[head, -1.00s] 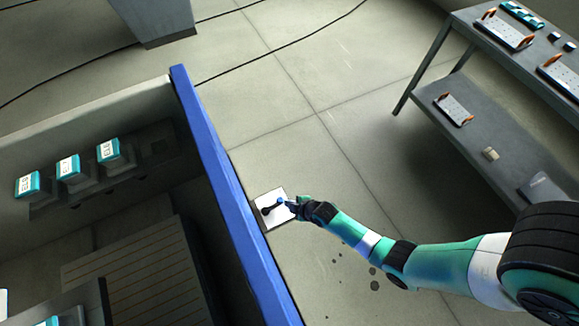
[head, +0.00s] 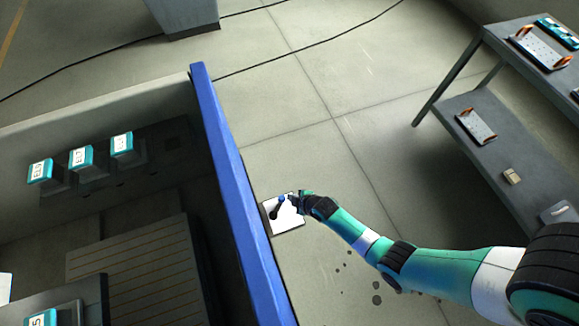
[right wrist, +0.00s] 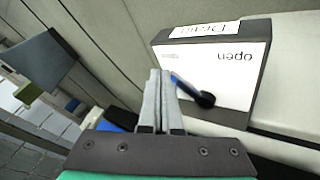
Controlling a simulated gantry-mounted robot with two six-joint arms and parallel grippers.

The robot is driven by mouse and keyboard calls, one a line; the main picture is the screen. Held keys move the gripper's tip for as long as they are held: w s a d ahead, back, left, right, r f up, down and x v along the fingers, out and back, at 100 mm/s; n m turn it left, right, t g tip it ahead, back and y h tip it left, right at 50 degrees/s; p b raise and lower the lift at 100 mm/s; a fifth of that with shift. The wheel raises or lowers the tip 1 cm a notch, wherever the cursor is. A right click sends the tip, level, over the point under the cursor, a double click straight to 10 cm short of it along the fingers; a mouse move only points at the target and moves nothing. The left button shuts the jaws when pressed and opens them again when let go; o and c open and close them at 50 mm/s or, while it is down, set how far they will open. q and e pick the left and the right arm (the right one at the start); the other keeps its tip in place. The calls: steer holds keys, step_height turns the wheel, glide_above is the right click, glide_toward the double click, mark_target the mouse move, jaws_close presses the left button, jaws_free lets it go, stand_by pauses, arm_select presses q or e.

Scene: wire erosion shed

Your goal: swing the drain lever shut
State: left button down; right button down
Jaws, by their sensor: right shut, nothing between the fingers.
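The drain lever (head: 275,209) has a dark pivot and arm and a blue end, and sits on a white plate (head: 291,216) beside the blue wall. In the head view it points up and slightly right from its pivot. In the right wrist view the lever (right wrist: 191,87) slants from its black pivot up to the fingers. The plate (right wrist: 228,80) there reads "open" upside down, with a "Drain" label on top. My right gripper (head: 290,198) is shut and empty, its fingers (right wrist: 160,75) right beside the blue end; contact is unclear. My left gripper is out of view.
The blue wall edge (head: 227,165) of a tank runs left of the plate; several teal-topped blocks stand inside. A grey two-level table (head: 480,120) holds plates at the right. Cables (head: 285,62) cross the floor behind. Floor between the plate and table is open.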

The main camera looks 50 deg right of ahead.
stand_by(0.5)
